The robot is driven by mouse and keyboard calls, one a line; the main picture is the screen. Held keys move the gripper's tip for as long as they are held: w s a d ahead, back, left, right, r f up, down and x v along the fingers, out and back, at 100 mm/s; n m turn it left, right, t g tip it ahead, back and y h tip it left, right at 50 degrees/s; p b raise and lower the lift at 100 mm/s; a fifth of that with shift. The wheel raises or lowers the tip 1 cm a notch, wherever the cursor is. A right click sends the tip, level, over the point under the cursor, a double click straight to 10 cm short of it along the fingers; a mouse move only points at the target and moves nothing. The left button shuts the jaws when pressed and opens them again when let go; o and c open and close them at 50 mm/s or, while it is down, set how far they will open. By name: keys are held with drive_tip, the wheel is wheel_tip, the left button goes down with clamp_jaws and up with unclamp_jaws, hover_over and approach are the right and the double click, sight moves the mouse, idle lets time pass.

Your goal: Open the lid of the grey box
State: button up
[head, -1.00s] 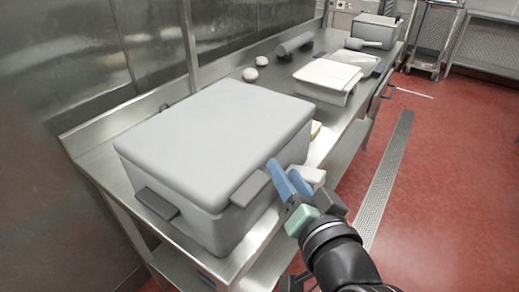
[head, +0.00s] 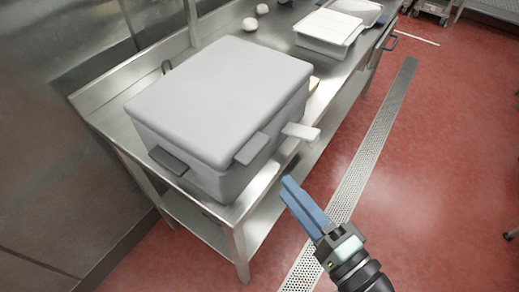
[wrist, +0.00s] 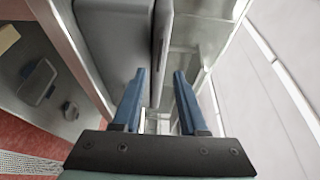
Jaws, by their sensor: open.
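The grey box (head: 190,150) stands on the steel table. Its pale grey lid (head: 220,95) lies flat and closed on top. A grey tab (head: 251,148) sticks out at the lid's front edge, and a darker handle (head: 168,160) is on the box's left side. My gripper (head: 288,187) has blue fingers and is empty, in front of the box and apart from it, over the floor side of the table. In the wrist view my gripper (wrist: 158,85) is open, with a grey surface of the box (wrist: 110,40) beyond the left finger.
A white-lidded container (head: 328,32) and two round white items (head: 256,16) stand farther back on the steel table (head: 110,112).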

sight(258, 154)
drive_tip(key=p+x, duration=0.1)
drive_tip(key=x, duration=0.9)
drive_tip(key=shift+p, duration=0.3)
clamp_jaws()
idle(0.9)
